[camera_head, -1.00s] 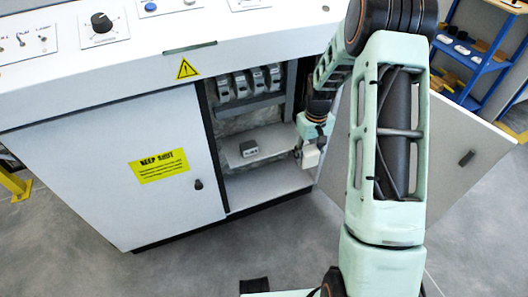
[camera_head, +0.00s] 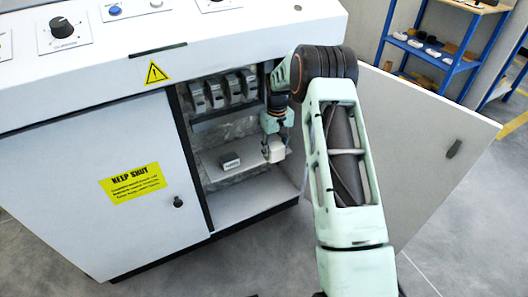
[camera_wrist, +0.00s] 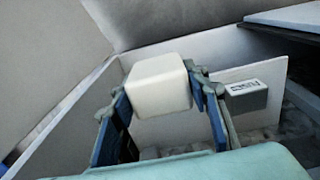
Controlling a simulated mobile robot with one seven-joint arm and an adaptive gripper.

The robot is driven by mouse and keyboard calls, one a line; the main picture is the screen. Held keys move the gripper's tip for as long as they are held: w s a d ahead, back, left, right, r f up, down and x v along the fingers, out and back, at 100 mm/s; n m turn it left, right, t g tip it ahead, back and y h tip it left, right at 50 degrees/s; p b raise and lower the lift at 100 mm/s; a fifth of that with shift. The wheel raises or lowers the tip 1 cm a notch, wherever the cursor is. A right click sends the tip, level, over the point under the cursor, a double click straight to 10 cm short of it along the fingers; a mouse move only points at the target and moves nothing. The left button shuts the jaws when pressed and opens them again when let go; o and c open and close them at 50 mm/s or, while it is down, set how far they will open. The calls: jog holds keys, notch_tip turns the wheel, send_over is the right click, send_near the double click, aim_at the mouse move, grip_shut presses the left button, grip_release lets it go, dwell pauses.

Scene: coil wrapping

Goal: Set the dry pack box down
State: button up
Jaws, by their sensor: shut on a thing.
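The dry pack box appears as a small off-white block (camera_head: 274,151) in the head view, inside the open bay at its right side. My gripper (camera_head: 273,146) is shut on it from above. In the wrist view my gripper (camera_wrist: 160,100) has its two fingers on opposite sides of the white box (camera_wrist: 158,84), which fills the space between them. The box looks held over the shelf (camera_head: 214,152); whether its underside touches the shelf cannot be told.
A small grey box (camera_head: 229,161) stands on the shelf left of the held box; it shows at right in the wrist view (camera_wrist: 245,95). Several grey units (camera_head: 214,94) hang above. The left door (camera_head: 90,190) is shut; the open right door (camera_head: 420,145) stands behind my arm.

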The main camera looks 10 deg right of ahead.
jog(key=w+a+b, duration=0.2)
jog(key=w+a, duration=0.1)
jog(key=w, duration=0.5)
jog(key=f+b, duration=0.3)
jog(key=f, duration=0.4)
jog(key=shift+d, duration=0.2)
jog(key=shift+w+f+b, duration=0.1)
jog(key=shift+f+b, duration=0.05)
jog(key=shift+b, duration=0.25)
jog(key=o, duration=1.3)
